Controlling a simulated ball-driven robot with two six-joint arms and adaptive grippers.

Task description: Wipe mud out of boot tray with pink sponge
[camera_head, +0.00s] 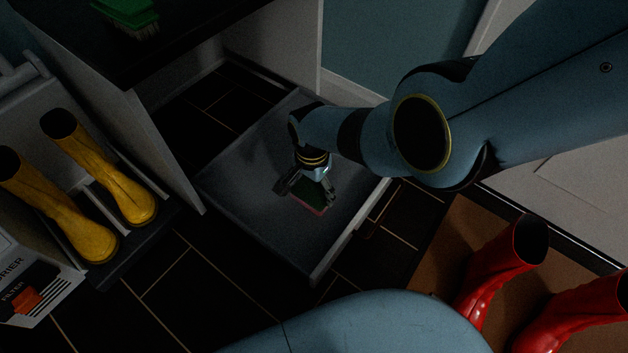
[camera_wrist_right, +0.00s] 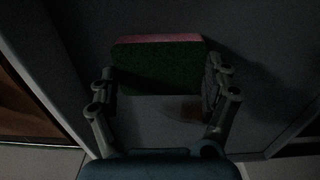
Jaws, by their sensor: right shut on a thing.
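The boot tray (camera_head: 240,190) is a wide grey tray on the dark tiled floor, partly under the counter. My right gripper (camera_head: 310,186) reaches down into it and is shut on the pink sponge (camera_head: 311,207), which has a green top and a pink underside. In the right wrist view the sponge (camera_wrist_right: 158,66) sits between the two fingers of the right gripper (camera_wrist_right: 160,88), green side towards the camera. A brownish mud smear (camera_wrist_right: 190,110) shows on the tray floor just beside the sponge. I cannot tell whether the sponge touches the tray. My left gripper is not in view.
Yellow boots (camera_head: 100,190) stand on a rack at the left, by a filter box (camera_head: 35,290). Red boots (camera_head: 500,268) stand on a brown mat (camera_head: 450,235) at the right. A green brush (camera_head: 128,14) lies on the dark counter (camera_head: 175,30) above the tray's back.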

